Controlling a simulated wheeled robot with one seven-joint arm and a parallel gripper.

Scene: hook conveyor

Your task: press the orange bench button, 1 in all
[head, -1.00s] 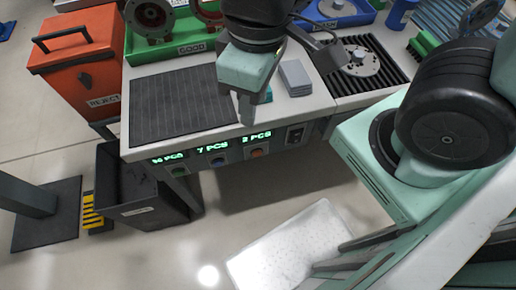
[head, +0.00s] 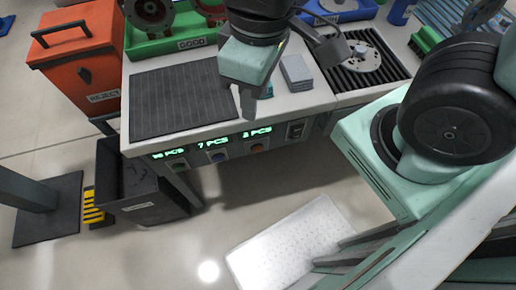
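The orange button (head: 257,148) is on the front face of the bench (head: 293,101), under a green display that seems to read 3 PCS. My gripper (head: 248,114) points down above the bench's front edge, just above and left of the orange button in the picture. It looks apart from the button, though the depth gap is hard to judge. Its fingers overlap from this angle, so I cannot tell whether they are open or shut. No held object shows.
A blue button (head: 219,157) and a green button (head: 180,166) sit left of the orange one; a dark switch (head: 296,130) is to its right. A black bin (head: 128,185) stands at the bench's left, near an orange REJECT box (head: 80,58).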

